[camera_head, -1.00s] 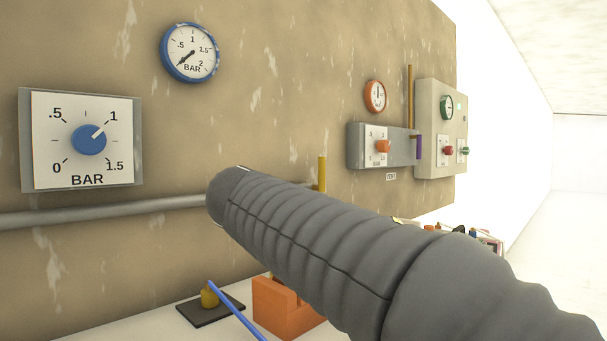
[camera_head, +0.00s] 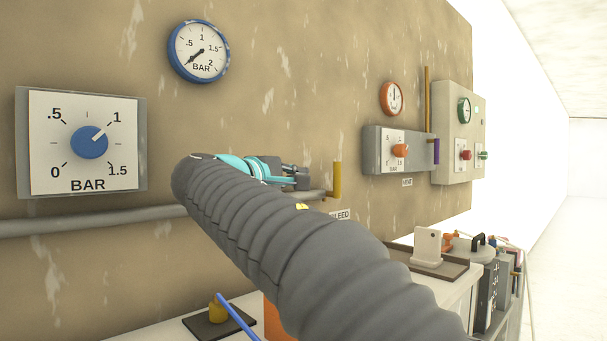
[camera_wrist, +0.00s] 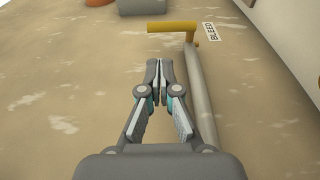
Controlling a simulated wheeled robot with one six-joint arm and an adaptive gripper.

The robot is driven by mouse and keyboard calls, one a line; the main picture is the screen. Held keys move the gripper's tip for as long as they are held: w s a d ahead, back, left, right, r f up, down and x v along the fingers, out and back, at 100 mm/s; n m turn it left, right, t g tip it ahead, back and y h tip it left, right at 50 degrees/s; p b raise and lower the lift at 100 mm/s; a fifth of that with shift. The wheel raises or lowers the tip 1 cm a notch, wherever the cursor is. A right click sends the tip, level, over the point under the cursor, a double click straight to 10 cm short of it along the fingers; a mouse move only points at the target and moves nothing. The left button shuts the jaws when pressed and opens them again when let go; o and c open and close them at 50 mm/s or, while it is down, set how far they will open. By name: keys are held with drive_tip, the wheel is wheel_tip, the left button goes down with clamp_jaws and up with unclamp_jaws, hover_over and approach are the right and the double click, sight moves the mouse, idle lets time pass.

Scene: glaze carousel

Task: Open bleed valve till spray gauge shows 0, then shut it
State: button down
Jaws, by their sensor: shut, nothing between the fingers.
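The bleed valve's yellow handle (camera_head: 337,180) stands upright at the right end of the grey pipe, above a partly hidden BLEED label (camera_head: 341,215). In the wrist view the handle (camera_wrist: 172,27) lies crosswise to the pipe, beside the label (camera_wrist: 212,31). My gripper (camera_head: 303,178) is shut and empty, left of the handle and apart from it. In the wrist view its fingertips (camera_wrist: 165,64) are just short of the handle. A blue-rimmed BAR gauge (camera_head: 199,51) hangs upper left, its needle pointing lower left, near the low end; no spray label is readable.
A blue BAR knob (camera_head: 89,142) points near 1 on the left panel. The grey pipe (camera_head: 90,221) runs along the wall. A grey box with an orange knob (camera_head: 400,151) and a VENT label (camera_head: 407,183) sits right, below an orange gauge (camera_head: 391,98). A bench is below.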

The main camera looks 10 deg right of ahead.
sight(335, 171)
drive_tip(key=p+x, duration=0.1)
drive_tip(key=x, duration=1.1)
drive_tip(key=shift+d+r+p, duration=0.1)
drive_tip(key=shift+p, duration=0.2)
